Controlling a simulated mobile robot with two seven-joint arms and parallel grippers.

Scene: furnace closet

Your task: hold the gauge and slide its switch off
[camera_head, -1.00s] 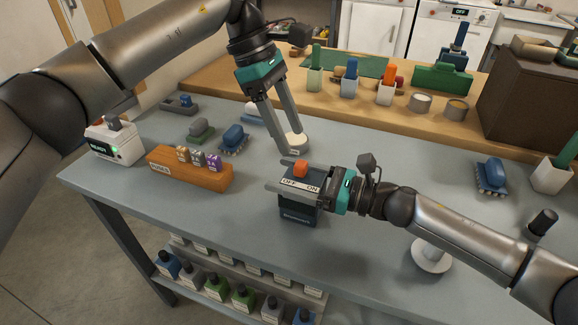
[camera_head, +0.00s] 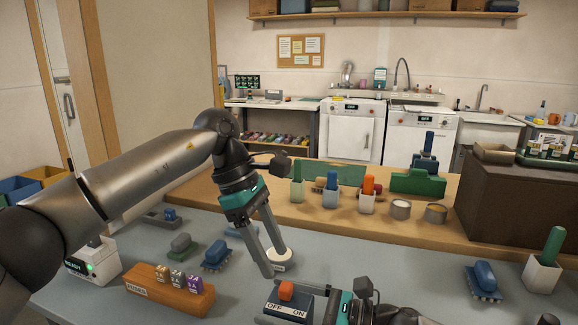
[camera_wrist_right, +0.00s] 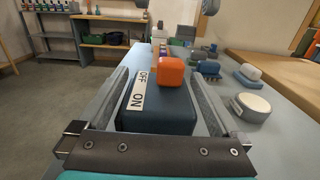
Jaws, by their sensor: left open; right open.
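The gauge (camera_head: 287,309) is a dark blue box with a white OFF/ON label and an orange switch (camera_head: 286,290) on top. In the right wrist view the gauge (camera_wrist_right: 158,108) stands between my right gripper's two fingers, and its orange switch (camera_wrist_right: 170,70) looks nearer the label's OFF end. My right gripper (camera_head: 268,301) is open around the gauge; I cannot tell whether the fingers touch it. My left gripper (camera_head: 278,264) is open and empty, fingers pointing down just behind the switch. The gauge's lower part is cut off in the head view.
A round white-topped piece (camera_head: 279,259) lies behind the left fingers. An orange-brown block (camera_head: 170,292) with small labelled pieces and a white device (camera_head: 94,264) with a green light stand left. A blue brush (camera_head: 484,280) lies right. A wooden counter (camera_head: 330,228) runs behind.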

